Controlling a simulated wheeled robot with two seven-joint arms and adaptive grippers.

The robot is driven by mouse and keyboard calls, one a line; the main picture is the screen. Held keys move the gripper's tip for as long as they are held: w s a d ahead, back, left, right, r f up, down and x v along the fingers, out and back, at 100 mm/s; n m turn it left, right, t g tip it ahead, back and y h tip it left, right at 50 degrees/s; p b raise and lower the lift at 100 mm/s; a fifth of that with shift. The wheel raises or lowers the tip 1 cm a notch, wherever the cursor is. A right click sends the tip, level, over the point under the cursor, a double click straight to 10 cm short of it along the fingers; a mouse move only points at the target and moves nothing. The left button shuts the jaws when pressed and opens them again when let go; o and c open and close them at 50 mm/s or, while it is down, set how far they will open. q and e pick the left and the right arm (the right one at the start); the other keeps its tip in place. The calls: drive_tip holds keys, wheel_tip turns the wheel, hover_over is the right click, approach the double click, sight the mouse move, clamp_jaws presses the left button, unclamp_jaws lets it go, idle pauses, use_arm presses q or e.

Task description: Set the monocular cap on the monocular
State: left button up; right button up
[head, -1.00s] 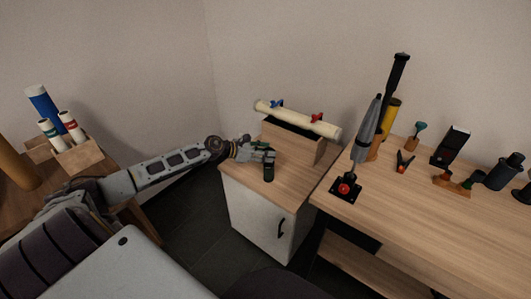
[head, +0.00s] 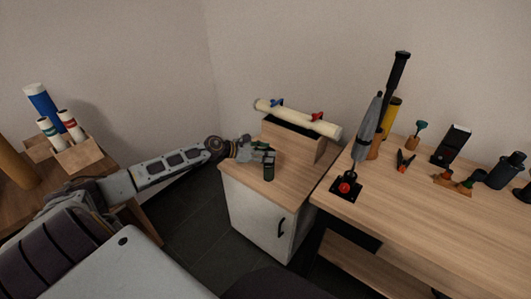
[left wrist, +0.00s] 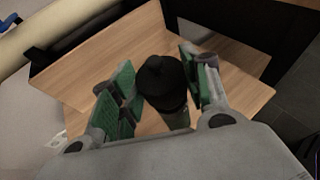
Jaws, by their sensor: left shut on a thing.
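My left gripper (head: 260,149) is above the small cabinet top, with its fingers around the black monocular cap (left wrist: 160,76). In the left wrist view, the green-padded fingers (left wrist: 158,82) stand on either side of the cap, shut on it. The monocular (head: 268,172), a short dark green cylinder, stands upright on the cabinet top directly below the gripper. In the left wrist view its body (left wrist: 177,117) shows just under the cap. I cannot tell whether the cap is seated or slightly above it. My right gripper is not in view.
A wooden holder (head: 290,142) with a cream tube (head: 297,118) stands behind the gripper on the cabinet (head: 255,216). The workbench (head: 430,205) at right carries a tall stand (head: 370,130) and several small items. A box of tubes (head: 78,153) is at left.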

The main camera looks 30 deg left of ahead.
use_arm(q)
drive_tip(key=shift+f, duration=0.25)
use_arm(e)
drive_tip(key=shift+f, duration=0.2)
use_arm(q)
drive_tip(key=o, duration=0.5)
drive_tip(key=shift+c, duration=0.2)
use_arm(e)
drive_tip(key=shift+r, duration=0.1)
use_arm(q)
drive_tip(key=shift+s+a, duration=0.1)
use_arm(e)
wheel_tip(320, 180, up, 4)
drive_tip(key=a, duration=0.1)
use_arm(q)
drive_tip(key=p+v, duration=0.6)
drive_tip(key=v, duration=0.4)
drive_tip(key=shift+s+a+r+p, duration=0.15)
drive_tip(key=shift+s+r+p, duration=0.05)
drive_tip(key=shift+s+p, duration=0.1)
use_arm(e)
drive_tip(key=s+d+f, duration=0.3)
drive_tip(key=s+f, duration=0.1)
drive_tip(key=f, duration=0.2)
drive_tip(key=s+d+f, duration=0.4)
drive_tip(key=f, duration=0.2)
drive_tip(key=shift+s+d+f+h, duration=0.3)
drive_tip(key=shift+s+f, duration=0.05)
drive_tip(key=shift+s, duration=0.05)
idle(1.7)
